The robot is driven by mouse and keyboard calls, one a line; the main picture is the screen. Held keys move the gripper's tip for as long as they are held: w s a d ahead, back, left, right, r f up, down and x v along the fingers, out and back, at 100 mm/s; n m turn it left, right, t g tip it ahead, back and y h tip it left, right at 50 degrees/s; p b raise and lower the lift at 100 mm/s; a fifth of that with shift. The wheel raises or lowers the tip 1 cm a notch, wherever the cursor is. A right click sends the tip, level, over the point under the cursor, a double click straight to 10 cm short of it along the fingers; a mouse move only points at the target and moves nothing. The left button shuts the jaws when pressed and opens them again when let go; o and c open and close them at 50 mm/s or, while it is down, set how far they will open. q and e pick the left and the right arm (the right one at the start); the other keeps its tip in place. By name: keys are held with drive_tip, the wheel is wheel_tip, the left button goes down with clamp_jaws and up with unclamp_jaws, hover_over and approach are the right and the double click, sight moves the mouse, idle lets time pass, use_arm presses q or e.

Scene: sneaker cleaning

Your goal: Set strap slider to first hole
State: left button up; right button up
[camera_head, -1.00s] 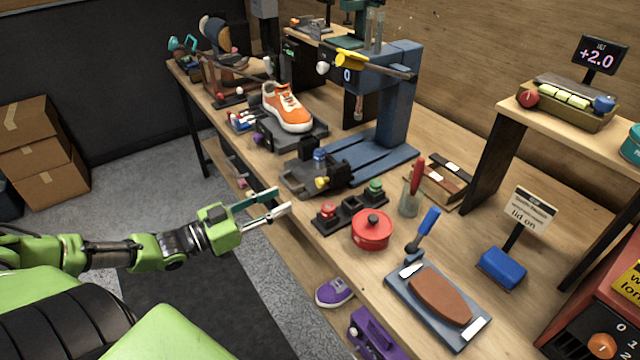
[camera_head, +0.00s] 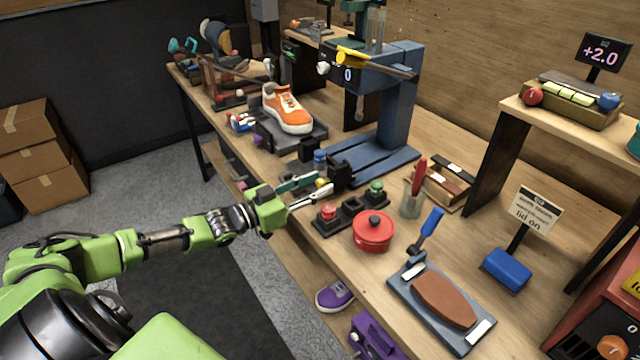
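My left gripper (camera_head: 324,184) reaches over the bench's front edge with its two fingers apart, one teal and one silver. Its tips are at the dark fixture (camera_head: 341,172), close to a small yellow knob (camera_head: 321,182) and below a blue knob (camera_head: 319,156). Whether the fingers touch the knob I cannot tell. A rack (camera_head: 446,184) with a brown strip and a black strip, each with a white piece, lies farther right. No strap slider or holes can be told for sure at this size. My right gripper is not in view.
An orange sneaker (camera_head: 288,112) sits on a stand behind the fixture. A blue press (camera_head: 398,110) rises behind it. A button block (camera_head: 350,212), a red pot (camera_head: 374,232) and a cup with a red tool (camera_head: 413,200) stand close on the right.

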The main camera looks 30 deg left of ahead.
use_arm(q)
drive_tip(key=shift+w+d, duration=0.25)
drive_tip(key=shift+w, duration=0.45)
clamp_jaws()
drive_tip(key=shift+s+d+r+p, duration=0.25)
drive_tip(key=shift+d+p, duration=0.3)
drive_tip(key=shift+p, duration=0.2)
drive_tip(key=shift+s+d+f, duration=0.1)
drive_tip(key=shift+d, duration=0.15)
drive_tip(key=shift+f, duration=0.15)
unclamp_jaws()
